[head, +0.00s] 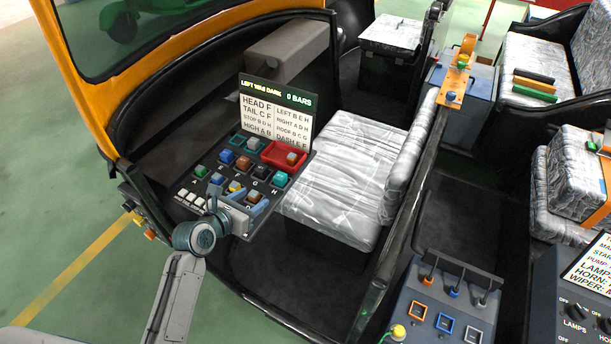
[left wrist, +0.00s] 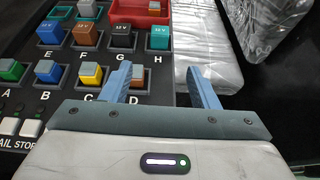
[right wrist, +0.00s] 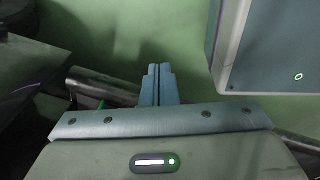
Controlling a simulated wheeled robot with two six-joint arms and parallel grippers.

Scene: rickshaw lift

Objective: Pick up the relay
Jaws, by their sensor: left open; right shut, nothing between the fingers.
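Several cube-shaped relays sit in the lettered sockets of the dark panel (head: 183,181). My left gripper (head: 247,202) is open over the panel's near right corner. In the left wrist view my left gripper (left wrist: 162,78) has its fingers apart, with the brown relay (left wrist: 138,77) at D close beside its left finger. The yellow relay (left wrist: 91,75) at C lies just left of that finger. A relay (head: 291,158) lies in the red tray (head: 271,149) at the panel's back right. My right gripper (right wrist: 158,75) is shut and empty, away from the panel.
A sign (head: 275,108) stands behind the panel. A silver-wrapped seat (head: 345,165) lies right of it. A switch box (head: 436,315) is at the lower right. White switches (head: 189,198) line the panel's near left. A large box (right wrist: 270,45) is near my right gripper.

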